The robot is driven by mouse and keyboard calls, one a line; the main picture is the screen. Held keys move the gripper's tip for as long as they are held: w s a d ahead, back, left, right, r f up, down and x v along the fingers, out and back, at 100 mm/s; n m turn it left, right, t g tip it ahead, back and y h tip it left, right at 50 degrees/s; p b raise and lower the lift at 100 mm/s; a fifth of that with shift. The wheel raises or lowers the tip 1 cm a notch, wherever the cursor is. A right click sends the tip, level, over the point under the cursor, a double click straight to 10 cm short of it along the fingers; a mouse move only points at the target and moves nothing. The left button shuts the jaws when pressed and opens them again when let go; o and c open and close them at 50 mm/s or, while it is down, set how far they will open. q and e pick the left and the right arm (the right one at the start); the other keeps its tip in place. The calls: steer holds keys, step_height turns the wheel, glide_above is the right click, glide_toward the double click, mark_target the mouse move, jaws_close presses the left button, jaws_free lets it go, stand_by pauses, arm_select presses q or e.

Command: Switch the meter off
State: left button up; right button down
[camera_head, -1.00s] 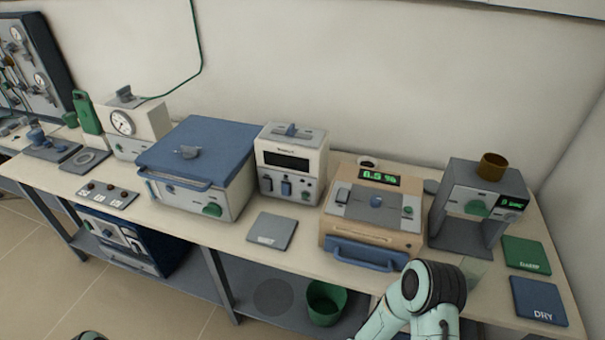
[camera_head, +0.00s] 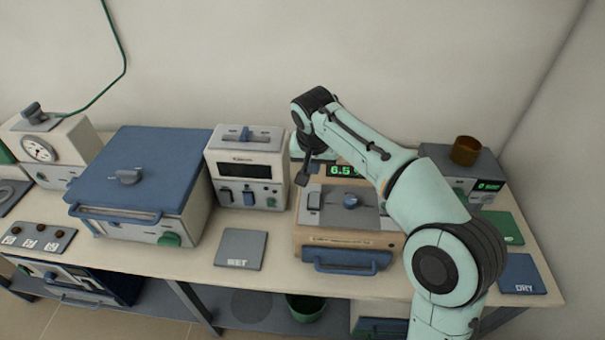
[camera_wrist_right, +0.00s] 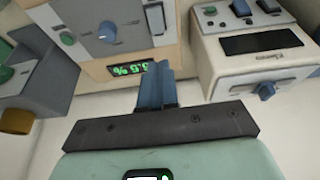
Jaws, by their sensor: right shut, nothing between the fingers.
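The meter (camera_head: 345,239) is a beige box with a grey top, a central blue knob (camera_head: 351,201), a blue front handle and a lit green display (camera_head: 346,170) that reads about 6.5 %. Its rocker switch (camera_head: 314,198) is left of the knob; in the wrist view, which shows the meter upside down, the switch (camera_wrist_right: 155,18) is beyond the fingertips. My right gripper (camera_head: 302,179) is shut and empty, above the meter's back left part near the switch. Its blue fingers (camera_wrist_right: 156,72) appear just beside the display; contact cannot be told. My left gripper is out of view.
A white instrument (camera_head: 246,170) with a dark screen stands close left of the meter. A blue-lidded box (camera_head: 140,170) is farther left. A grey device (camera_head: 436,160) with a brown cup stands right, partly behind my arm.

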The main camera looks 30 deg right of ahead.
mark_target(314, 195)
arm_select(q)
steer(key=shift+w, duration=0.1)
arm_select(e)
steer(key=shift+r, duration=0.2)
steer(key=shift+s+d, duration=0.1)
steer(key=shift+s, duration=0.05)
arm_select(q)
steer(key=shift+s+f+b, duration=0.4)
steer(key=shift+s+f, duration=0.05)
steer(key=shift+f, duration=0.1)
arm_select(e)
steer(key=x, duration=1.4)
steer(key=shift+s+f, duration=0.1)
steer(key=shift+s, duration=0.05)
steer(key=shift+f, duration=0.25)
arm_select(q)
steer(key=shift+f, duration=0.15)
arm_select(e)
steer(key=shift+f, duration=0.1)
